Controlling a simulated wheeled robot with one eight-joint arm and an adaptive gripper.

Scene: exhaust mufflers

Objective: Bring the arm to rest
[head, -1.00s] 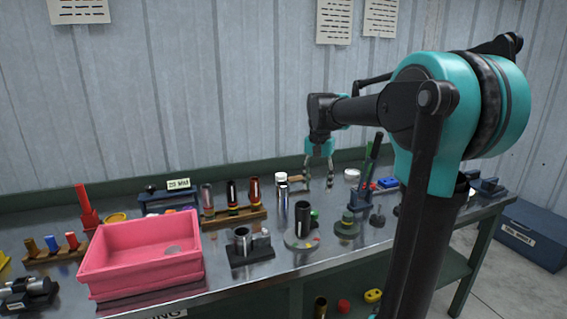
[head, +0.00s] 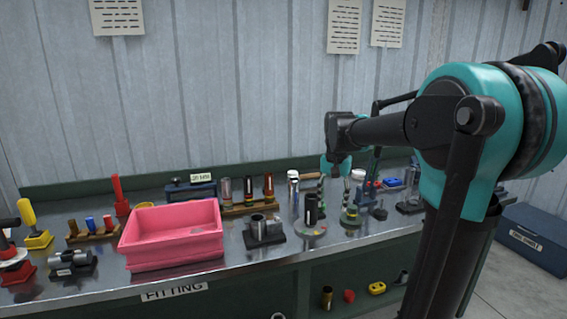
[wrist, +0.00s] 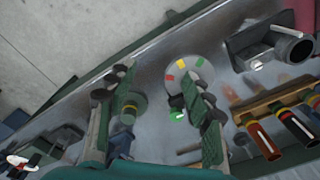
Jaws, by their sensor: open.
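My arm reaches over the metal workbench (head: 215,268) from the right in the head view. My gripper (head: 335,203) points down with its fingers apart, over the right-centre part of the bench. In the wrist view my gripper (wrist: 157,82) shows two dark fingers spread apart with nothing held between them. Behind the fingers lies a round grey plate (wrist: 188,72) with coloured marks, and a green round piece (wrist: 128,106) is partly covered by a finger. A dark upright cylinder (head: 311,209) stands close to the left finger in the head view. Exact clearance is unclear.
A pink bin (head: 172,256) stands at the bench's left-centre front. A black holder (head: 264,235) and a rack of tubes (head: 247,208) stand right of it. A blue chest (head: 532,237) sits on the floor at right.

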